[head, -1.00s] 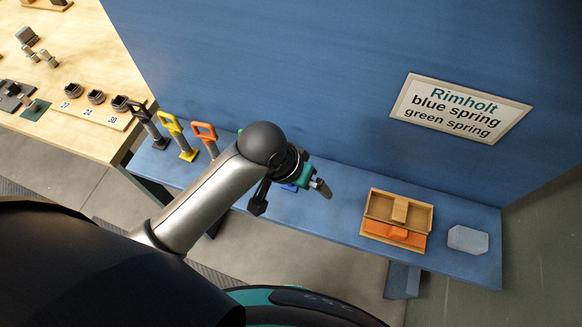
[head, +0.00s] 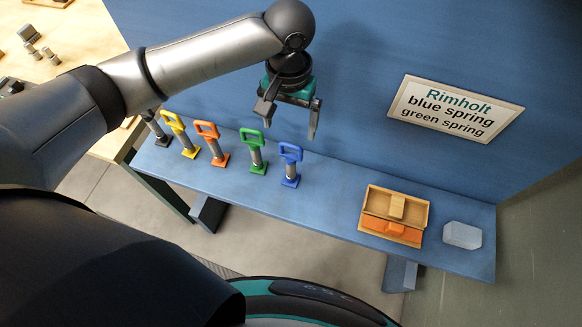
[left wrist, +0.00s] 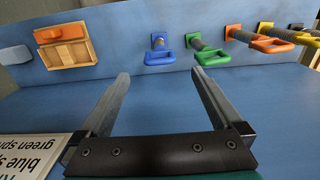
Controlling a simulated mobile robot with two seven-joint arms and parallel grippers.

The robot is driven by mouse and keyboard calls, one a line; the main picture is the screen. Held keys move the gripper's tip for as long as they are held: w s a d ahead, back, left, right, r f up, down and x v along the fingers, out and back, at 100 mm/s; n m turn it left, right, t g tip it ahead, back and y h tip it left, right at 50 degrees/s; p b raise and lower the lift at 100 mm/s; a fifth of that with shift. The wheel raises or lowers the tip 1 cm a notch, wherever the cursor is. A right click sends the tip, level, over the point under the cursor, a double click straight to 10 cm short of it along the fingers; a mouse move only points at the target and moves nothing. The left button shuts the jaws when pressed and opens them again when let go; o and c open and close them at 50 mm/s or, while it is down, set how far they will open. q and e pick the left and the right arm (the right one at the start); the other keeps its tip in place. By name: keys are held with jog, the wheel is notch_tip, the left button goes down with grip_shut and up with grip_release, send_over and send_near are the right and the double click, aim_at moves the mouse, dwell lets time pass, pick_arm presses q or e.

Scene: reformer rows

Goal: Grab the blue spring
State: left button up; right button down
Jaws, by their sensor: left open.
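The blue spring (head: 290,165) stands upright on the blue shelf, with a blue loop handle on top and a blue square foot. It also shows in the left wrist view (left wrist: 159,52), beyond the space between the fingers. My left gripper (head: 289,118) is open and empty, above and behind the row of springs, apart from the blue one. Its two fingers also show in the left wrist view (left wrist: 160,82). The green spring (head: 256,152) stands just left of the blue one in the head view. My right gripper is in neither view.
Orange (head: 212,143), yellow (head: 180,134) and black (head: 157,128) springs stand further left in the row. A wooden box (head: 414,213) with an orange part and a translucent block (head: 462,235) sit at right. A sign (head: 455,107) is on the blue back panel.

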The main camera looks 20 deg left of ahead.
aim_at(291, 155)
pick_arm(q)
notch_tip(291, 155, down, 9)
jog(key=shift+r, duration=0.2)
jog(key=shift+w+d+f+b, duration=0.1)
jog(key=shift+w+f+b, duration=0.1)
jog(key=shift+f, duration=1.15)
jog(key=shift+w+f+b, duration=0.1)
jog(key=shift+f+b, duration=0.05)
jog(key=shift+f, duration=1.15)
grip_shut()
